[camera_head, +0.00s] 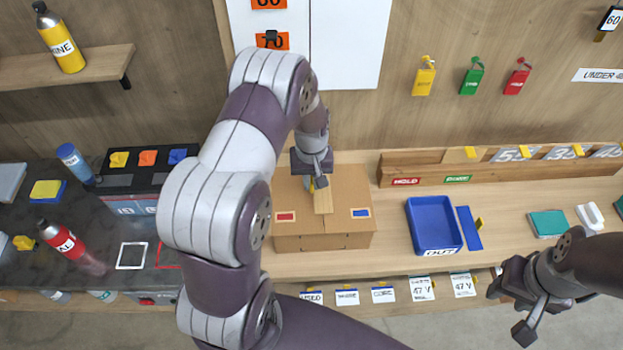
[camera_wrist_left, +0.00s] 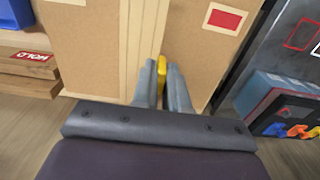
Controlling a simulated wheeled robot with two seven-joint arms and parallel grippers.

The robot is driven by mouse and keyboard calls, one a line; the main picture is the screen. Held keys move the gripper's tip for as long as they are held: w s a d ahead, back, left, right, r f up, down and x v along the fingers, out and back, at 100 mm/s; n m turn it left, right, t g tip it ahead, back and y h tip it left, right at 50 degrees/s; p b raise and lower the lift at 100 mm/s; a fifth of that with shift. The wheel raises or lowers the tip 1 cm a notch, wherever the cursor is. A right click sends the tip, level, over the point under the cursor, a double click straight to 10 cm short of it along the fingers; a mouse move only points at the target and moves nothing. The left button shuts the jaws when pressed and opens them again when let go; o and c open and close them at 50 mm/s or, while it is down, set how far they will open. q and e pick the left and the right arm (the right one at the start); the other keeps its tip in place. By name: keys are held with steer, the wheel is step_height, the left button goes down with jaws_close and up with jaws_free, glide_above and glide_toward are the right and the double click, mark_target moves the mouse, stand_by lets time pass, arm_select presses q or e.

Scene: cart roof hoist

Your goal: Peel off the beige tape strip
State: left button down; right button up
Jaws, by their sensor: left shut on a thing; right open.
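A cardboard box (camera_head: 350,190) stands on the workbench, with a beige tape strip (camera_head: 323,203) along the middle of its top. In the left wrist view the strip (camera_wrist_left: 143,35) runs lengthwise between the two flaps and looks flat on the box. My left gripper (camera_head: 314,183) is over the far part of the strip. Its fingers are shut on a small yellow tab (camera_wrist_left: 161,65) beside the strip's end; how the tab joins the strip is partly hidden by the fingers. My right gripper (camera_head: 509,309) is open and empty at the lower right, away from the box.
A blue tray (camera_head: 436,250) labelled OUT stands right of the box. A wooden rail (camera_head: 500,172) runs behind it. At the left are a dark counter with a red bottle (camera_head: 62,240) and a black case (camera_head: 140,170). My left arm covers part of the bench.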

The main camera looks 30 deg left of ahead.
arm_select(q)
steer(key=shift+r+p, duration=2.5)
steer(key=shift+r, duration=0.55)
steer(key=shift+f, duration=0.1)
